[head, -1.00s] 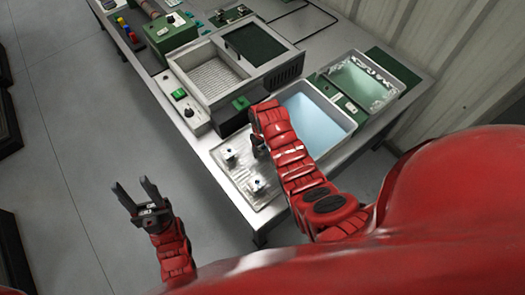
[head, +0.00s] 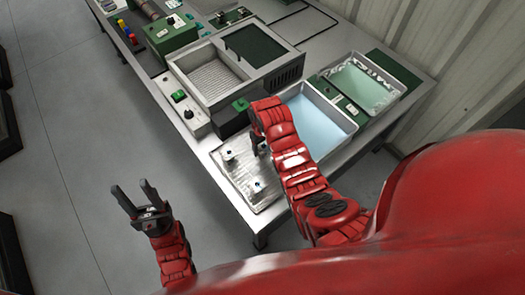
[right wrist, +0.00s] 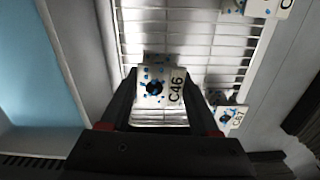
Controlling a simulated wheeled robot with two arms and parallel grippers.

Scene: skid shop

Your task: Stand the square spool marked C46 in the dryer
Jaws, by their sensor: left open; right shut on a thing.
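The white square spool marked C46 (right wrist: 160,86), with blue dots around a dark centre hole, sits between the fingers of my right gripper (right wrist: 163,104) in the right wrist view. My right gripper (head: 262,146) is shut on it over the draining tray (head: 262,203) in the head view, where my arm largely hides the spool. I cannot tell whether the spool touches the tray. A grey box with a ribbed floor (head: 205,82), apparently the dryer, stands open behind the tray. My left gripper (head: 143,203) is open and empty, left of the bench above the floor.
Two other spools stand on the tray, one at its back left (head: 228,154) and one in front (head: 258,184). A basin of blue liquid (head: 318,118) and a basin of pale green liquid (head: 365,85) lie to the right. A control panel (head: 186,108) flanks the box.

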